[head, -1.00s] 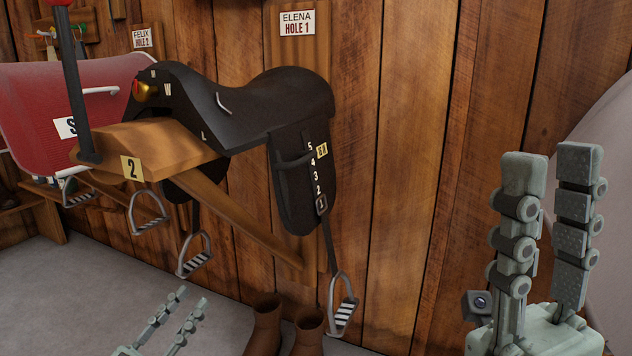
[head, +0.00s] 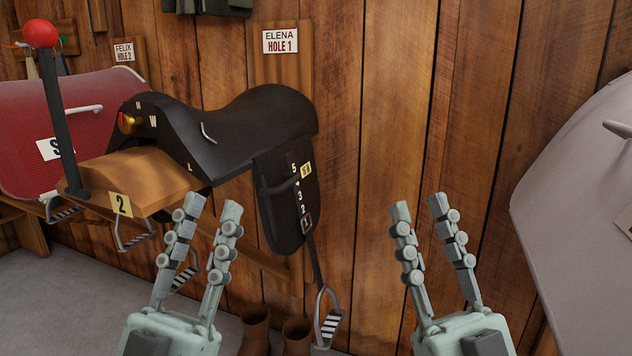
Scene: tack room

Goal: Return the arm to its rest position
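My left gripper (head: 211,207) is at the lower left in the head view, fingers up and apart, with nothing between them. It shows in front of the saddle rack and hides part of the wooden brace and a stirrup. My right gripper (head: 419,208) is at the lower right, also with fingers apart and empty, in front of the bare plank wall. Neither gripper appears to touch anything.
A black saddle (head: 233,137) sits on a wooden rack (head: 145,181) marked 2, its stirrup (head: 328,320) hanging low. A red ball-topped post (head: 60,125) and a red saddle (head: 88,112) are at left. Brown boots (head: 255,331) stand below. A grey shape (head: 580,190) is at right.

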